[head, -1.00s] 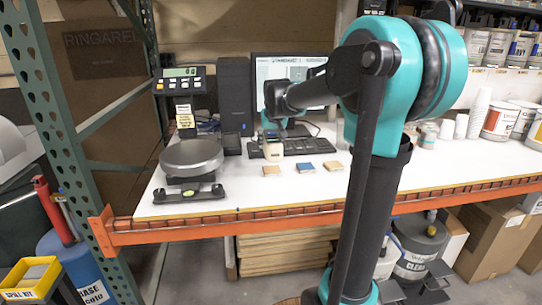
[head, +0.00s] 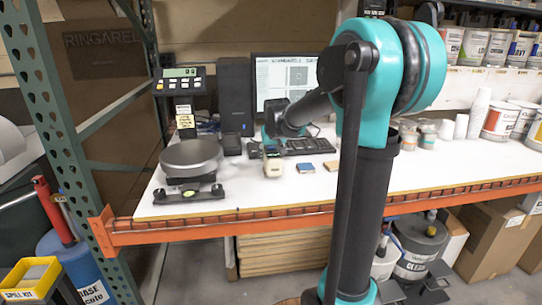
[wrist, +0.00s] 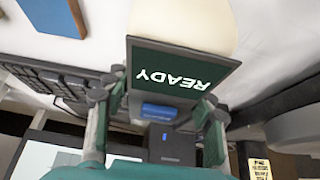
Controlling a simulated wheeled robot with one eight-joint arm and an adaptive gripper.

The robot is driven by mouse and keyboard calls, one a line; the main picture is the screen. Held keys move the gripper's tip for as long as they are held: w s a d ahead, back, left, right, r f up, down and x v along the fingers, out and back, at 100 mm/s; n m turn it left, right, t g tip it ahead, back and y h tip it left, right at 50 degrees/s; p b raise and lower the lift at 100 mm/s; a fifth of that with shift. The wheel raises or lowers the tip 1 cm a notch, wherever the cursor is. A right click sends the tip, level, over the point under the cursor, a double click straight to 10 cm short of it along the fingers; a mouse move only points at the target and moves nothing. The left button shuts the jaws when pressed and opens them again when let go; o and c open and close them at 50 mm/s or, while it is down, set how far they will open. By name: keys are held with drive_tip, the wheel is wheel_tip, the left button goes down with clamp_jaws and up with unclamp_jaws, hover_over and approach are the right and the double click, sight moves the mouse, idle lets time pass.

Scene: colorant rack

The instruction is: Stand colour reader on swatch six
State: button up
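The colour reader (head: 273,166) is cream with a dark screen that says READY in the wrist view (wrist: 175,82). My gripper (wrist: 162,105) has a finger at each side of it and appears shut on it. In the head view the reader is at the left end of the swatch row, where a tan swatch lay; that swatch is now hidden. I cannot tell whether the reader touches it. A tan swatch (head: 305,168) and a blue swatch (head: 332,166) lie to the right. A blue-topped swatch also shows in the wrist view (wrist: 52,15).
A keyboard (head: 305,146) and monitor (head: 284,85) stand behind. A scale (head: 191,157) with a round plate is at the left. Cups (head: 461,127) and paint cans (head: 502,121) stand at the right. The white bench (head: 420,175) is clear at front right.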

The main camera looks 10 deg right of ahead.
drive_tip(key=o, duration=0.3)
drive_tip(key=shift+o, duration=0.2)
drive_tip(key=v, duration=1.2)
drive_tip(key=shift+r, duration=0.2)
